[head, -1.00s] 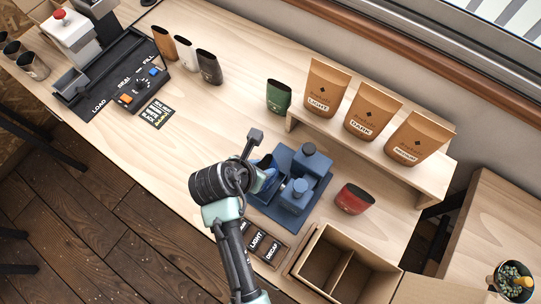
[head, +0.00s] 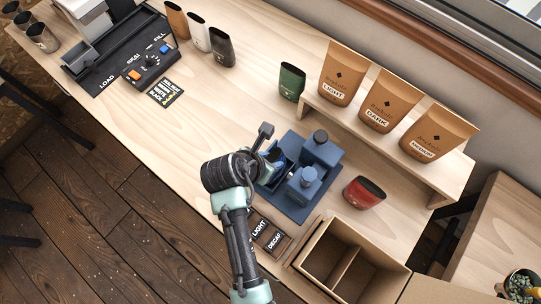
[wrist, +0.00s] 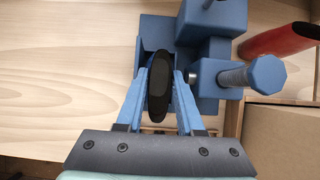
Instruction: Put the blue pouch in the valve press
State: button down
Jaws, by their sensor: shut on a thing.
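The blue valve press (head: 324,150) stands on the wooden bench; its blue blocks and knob also show in the wrist view (wrist: 266,73). My gripper (wrist: 159,95) is shut on the pouch (wrist: 158,84), one blue finger on each side. The wrist view looks down on the pouch's dark open top, and its sides are mostly hidden. The pouch is over the left part of the press, at a recess between blue walls. I cannot tell how deep it sits or whether it touches the press floor. In the head view my gripper (head: 266,168) is at the press's left side, largely hiding the pouch.
A red pouch (head: 364,193) stands close right of the press. A divided cardboard box (head: 343,262) and a label tray (head: 268,237) are in front. A green pouch (head: 291,82) stands behind, beside a shelf (head: 397,138) with brown bags. The bench's left middle is clear.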

jog(key=shift+c, duration=2.2)
grip_release()
jog(key=shift+o, duration=0.2)
jog(key=shift+o, duration=1.4)
notch_tip(320, 180, up, 7)
jog(key=p, duration=0.8)
jog(key=shift+p, duration=0.35)
